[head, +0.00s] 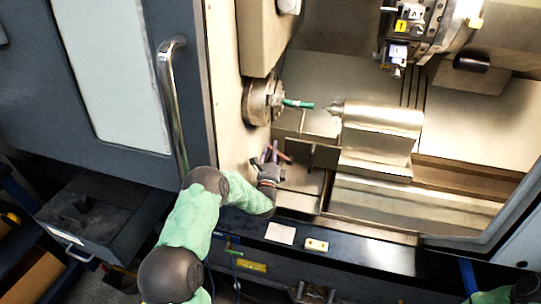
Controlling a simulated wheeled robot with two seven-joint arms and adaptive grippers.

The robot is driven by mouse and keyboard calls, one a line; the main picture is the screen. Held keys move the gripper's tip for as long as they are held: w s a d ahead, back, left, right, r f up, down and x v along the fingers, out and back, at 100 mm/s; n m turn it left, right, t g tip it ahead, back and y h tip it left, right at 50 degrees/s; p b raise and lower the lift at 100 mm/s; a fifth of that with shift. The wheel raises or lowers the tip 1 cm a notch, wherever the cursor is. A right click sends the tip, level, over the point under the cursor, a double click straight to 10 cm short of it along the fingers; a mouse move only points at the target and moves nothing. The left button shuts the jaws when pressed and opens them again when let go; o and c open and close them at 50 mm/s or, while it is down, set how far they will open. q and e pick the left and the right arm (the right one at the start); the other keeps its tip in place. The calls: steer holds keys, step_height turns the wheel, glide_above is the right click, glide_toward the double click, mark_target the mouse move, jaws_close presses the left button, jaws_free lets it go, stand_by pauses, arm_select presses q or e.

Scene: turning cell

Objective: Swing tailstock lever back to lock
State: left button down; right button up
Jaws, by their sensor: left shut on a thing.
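The tailstock (382,128) is a pale metal block on the lathe bed, its pointed centre facing left. My left gripper (274,155) reaches in through the door opening, left of the tailstock and below the chuck. It is shut on a small reddish-purple piece (285,157), seemingly the end of the tailstock lever. The fingers and dim light hide most of it, and I cannot see where it joins the tailstock. A short green-ended workpiece (298,103) sticks out of the chuck (262,101), apart from the tailstock centre. My right gripper is outside the view.
The open door with a tall metal handle (168,100) stands left of my left arm. A tool turret (428,22) hangs above right. A drawer unit (85,220) stands lower left.

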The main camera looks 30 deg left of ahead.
arm_select(q)
steer(key=shift+w+d+r+m+t+h+b, duration=0.1)
steer(key=shift+d+r+m+t+h+b, duration=0.25)
steer(key=shift+m, duration=0.65)
steer(key=shift+w+d+r+m+t+h+b, duration=0.2)
steer(key=shift+r+m+h, duration=0.25)
steer(key=shift+m, duration=0.55)
steer(key=shift+s, duration=0.15)
steer(key=c, duration=1)
jaws_free()
